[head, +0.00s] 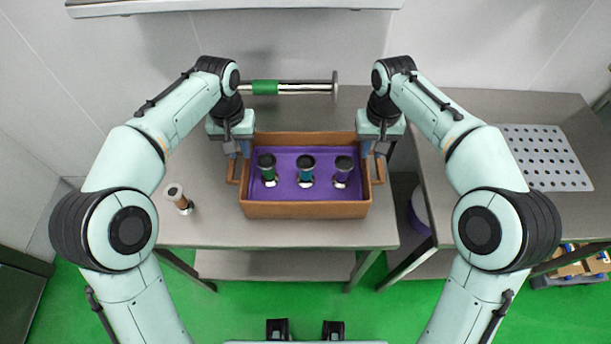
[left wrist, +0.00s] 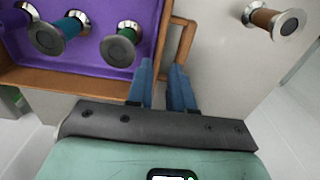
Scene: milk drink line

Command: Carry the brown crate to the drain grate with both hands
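The brown crate (head: 305,210) stands level on the steel table, lined in purple and holding three dark-capped bottles. Its left handle (head: 232,172) and right handle (head: 378,170) stick out at its sides. The left handle (left wrist: 187,42) also shows in the left wrist view. My left gripper (head: 238,152) is at the far end of the left handle, its fingers (left wrist: 164,72) apart with a gap between them. My right gripper (head: 373,152) is at the right handle, fingers apart; contact is unclear. The drain grate (head: 545,157), a pale perforated plate, lies on the right counter.
A bottle with a brown band (head: 178,198) stands on the table left of the crate. A metal cylinder with a green band (head: 285,88) lies behind the crate. A gap separates the table from the right counter (head: 470,185), with a purple container (head: 418,215) low in it.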

